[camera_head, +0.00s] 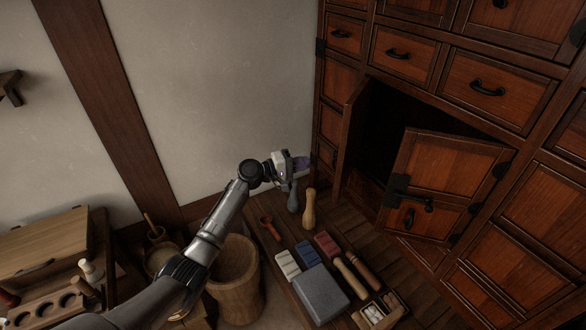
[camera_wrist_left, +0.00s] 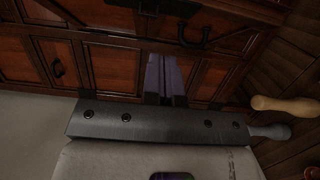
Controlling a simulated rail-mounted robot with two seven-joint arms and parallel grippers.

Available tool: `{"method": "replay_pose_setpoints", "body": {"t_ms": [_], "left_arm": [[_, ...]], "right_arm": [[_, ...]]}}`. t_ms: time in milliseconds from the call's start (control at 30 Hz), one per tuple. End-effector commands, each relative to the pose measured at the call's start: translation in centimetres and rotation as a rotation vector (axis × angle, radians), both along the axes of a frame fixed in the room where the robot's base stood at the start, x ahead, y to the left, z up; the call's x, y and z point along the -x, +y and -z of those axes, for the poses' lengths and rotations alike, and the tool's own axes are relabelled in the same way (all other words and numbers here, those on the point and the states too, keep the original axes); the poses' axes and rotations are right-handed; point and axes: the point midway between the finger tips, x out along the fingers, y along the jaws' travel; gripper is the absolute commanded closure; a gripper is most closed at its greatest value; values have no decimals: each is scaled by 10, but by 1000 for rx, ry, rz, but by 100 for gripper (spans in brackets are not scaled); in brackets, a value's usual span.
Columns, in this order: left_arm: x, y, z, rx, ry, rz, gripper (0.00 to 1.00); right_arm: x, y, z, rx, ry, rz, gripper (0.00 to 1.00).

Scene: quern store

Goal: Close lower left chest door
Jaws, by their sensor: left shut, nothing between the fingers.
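The wooden chest (camera_head: 487,88) fills the right side of the head view. Its lower compartment stands open and dark inside. The lower left door (camera_head: 353,128) stands swung outward and shows nearly edge-on at the left of the opening. The lower right door (camera_head: 445,170), with black iron fittings, also stands open. My left gripper (camera_head: 304,165) is shut and empty, to the left of the left door and in front of the chest's left side, apparently apart from it. In the left wrist view its fingers (camera_wrist_left: 165,78) lie together before the chest's dark red-brown panels (camera_wrist_left: 112,68).
Below the gripper, a low wooden table (camera_head: 283,262) holds a pale wooden pestle (camera_head: 309,208), a grey pestle (camera_head: 293,197), a red scoop (camera_head: 270,228), several coloured blocks and a grey stone block (camera_head: 320,293). A wooden tub (camera_head: 236,280) stands left of it.

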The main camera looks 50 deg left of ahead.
Motion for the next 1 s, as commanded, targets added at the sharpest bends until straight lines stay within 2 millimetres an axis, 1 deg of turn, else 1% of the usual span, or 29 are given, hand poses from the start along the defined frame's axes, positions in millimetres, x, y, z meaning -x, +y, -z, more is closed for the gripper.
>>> {"method": "replay_pose_setpoints", "body": {"t_ms": [33,100,233,300,400,533,700,1000], "left_arm": [[-10,-5,1,2,-1,1,100],[-22,-10,1,1,-1,2,100],[-41,-19,1,0,0,2,100],[-42,-30,1,0,1,3,100],[-46,-40,1,-2,1,2,100],[-49,-49,0,-1,1,2,100],[-51,-54,1,-1,1,1,100],[-51,-55,1,-2,1,1,100]], "right_arm": [[0,0,3,1,0,0,57],[0,0,5,1,-1,0,57],[0,0,8,0,-1,0,57],[-1,0,5,0,-1,1,57],[-1,1,5,-4,-3,3,57],[-1,2,4,-6,-2,4,57],[-1,2,4,-9,-2,6,57],[-1,3,4,-10,-2,6,57]]}}
